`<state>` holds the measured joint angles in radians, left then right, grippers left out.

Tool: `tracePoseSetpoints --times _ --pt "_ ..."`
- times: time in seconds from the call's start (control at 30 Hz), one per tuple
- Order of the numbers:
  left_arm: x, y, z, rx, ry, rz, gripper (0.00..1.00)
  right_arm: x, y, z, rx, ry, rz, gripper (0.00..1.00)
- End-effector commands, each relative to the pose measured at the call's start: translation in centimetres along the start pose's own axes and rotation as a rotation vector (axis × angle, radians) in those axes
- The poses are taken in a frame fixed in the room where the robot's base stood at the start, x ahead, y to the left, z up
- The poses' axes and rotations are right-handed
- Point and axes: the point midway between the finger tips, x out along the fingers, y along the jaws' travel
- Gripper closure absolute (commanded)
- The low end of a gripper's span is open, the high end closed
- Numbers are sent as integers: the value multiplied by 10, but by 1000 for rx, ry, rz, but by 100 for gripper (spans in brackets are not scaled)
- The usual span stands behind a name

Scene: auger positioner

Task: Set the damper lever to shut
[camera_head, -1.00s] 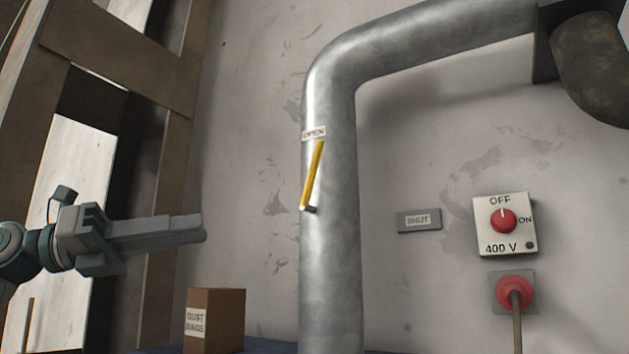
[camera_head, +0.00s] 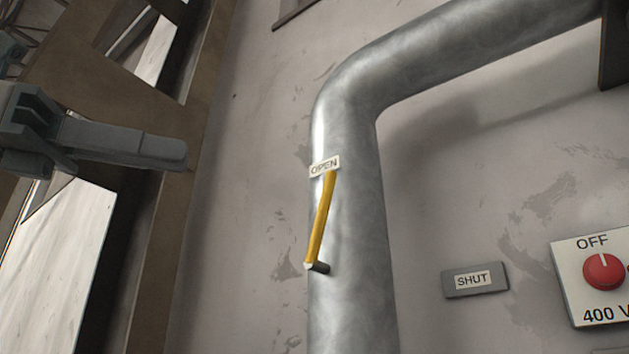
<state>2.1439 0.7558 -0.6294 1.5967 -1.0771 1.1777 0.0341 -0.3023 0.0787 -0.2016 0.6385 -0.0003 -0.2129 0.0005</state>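The yellow damper lever (camera_head: 320,219) is on the front of the grey metal pipe (camera_head: 352,290). It points up, tilted slightly right, with its upper end at the OPEN label (camera_head: 324,166) and its dark pivot at the lower end. The SHUT label (camera_head: 474,280) is on a grey plate on the wall, right of the pipe and about level with the pivot. My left gripper (camera_head: 180,155) is at the left, apart from the lever and to its left. Its fingers are seen side-on, so I cannot tell whether they are open. My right gripper is out of view.
A white switch box (camera_head: 590,300) with a red knob, marked OFF and 400 V, is on the wall at the right edge. A brown wooden frame (camera_head: 185,190) stands at the left. The space between the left gripper and the pipe looks clear.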

Motion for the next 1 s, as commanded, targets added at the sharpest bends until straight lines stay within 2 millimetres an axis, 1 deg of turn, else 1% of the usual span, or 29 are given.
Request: tracePoseSetpoints --times 0.27,0.47,0.6,1.0 --pt "5 0 0 -2 0 -1 82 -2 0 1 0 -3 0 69" --pt "24 1 1 -1 2 -2 82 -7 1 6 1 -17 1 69" --pt "44 1 2 -2 2 -2 82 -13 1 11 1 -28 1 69" --pt "117 0 3 -2 1 -4 82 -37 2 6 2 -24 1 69"
